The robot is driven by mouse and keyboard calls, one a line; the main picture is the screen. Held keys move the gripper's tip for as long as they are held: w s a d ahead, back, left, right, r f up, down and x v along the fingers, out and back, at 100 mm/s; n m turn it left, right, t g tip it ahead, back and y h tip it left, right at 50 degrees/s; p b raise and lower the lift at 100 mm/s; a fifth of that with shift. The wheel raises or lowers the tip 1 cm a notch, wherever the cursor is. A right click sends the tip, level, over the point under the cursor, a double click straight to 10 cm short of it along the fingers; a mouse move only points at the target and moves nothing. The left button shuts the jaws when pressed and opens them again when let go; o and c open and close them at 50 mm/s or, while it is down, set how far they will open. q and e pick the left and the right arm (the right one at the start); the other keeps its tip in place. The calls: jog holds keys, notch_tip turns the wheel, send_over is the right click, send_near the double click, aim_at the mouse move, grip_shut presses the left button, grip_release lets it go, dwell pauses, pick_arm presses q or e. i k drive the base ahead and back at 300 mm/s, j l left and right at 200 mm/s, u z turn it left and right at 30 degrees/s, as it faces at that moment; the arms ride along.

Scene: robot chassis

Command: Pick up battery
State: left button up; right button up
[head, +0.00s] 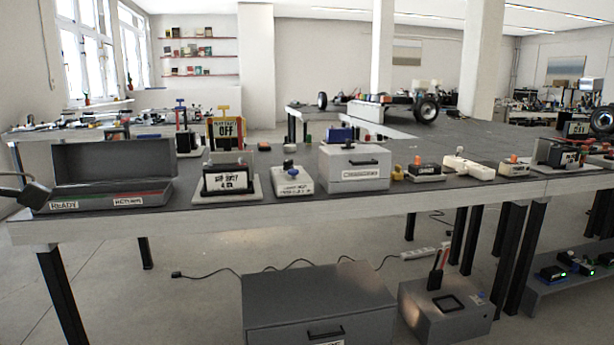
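No object can be told for certain as the battery. One candidate is a black block with a white label (228,179), upright on a pale base (252,187) at the left middle of the long table. Smaller dark blocks (552,272) with green lights on the shelf at lower right are other candidates. A dark part at the left edge, by the open tray, looks like the end of my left arm and gripper (34,194). Its fingers cannot be made out, and it holds nothing I can see. My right gripper is out of view.
On the long table (420,199) stand an open grey tray (108,198), a grey drawer box (354,178) and several small devices. A grey cabinet (318,303) and a smaller box (446,312) stand below in front. A wheeled chassis (380,108) is behind.

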aim_at(228, 175)
jog(key=i+j+z, duration=0.15)
jog(key=z, duration=0.25)
jog(key=i+j+z, duration=0.2)
jog(key=z, duration=0.2)
jog(key=i+j+z, duration=0.15)
jog(key=j+z, duration=0.2)
jog(key=i+j+z, duration=0.1)
jog(key=j, duration=0.25)
jog(key=i+j+z, duration=0.1)
jog(key=j, duration=0.3)
jog(key=i+j+z, duration=0.1)
jog(key=j, duration=0.3)
jog(key=i+j, duration=0.25)
jog(key=j, duration=0.15)
jog(key=i+j, duration=0.3)
jog(key=j, duration=0.15)
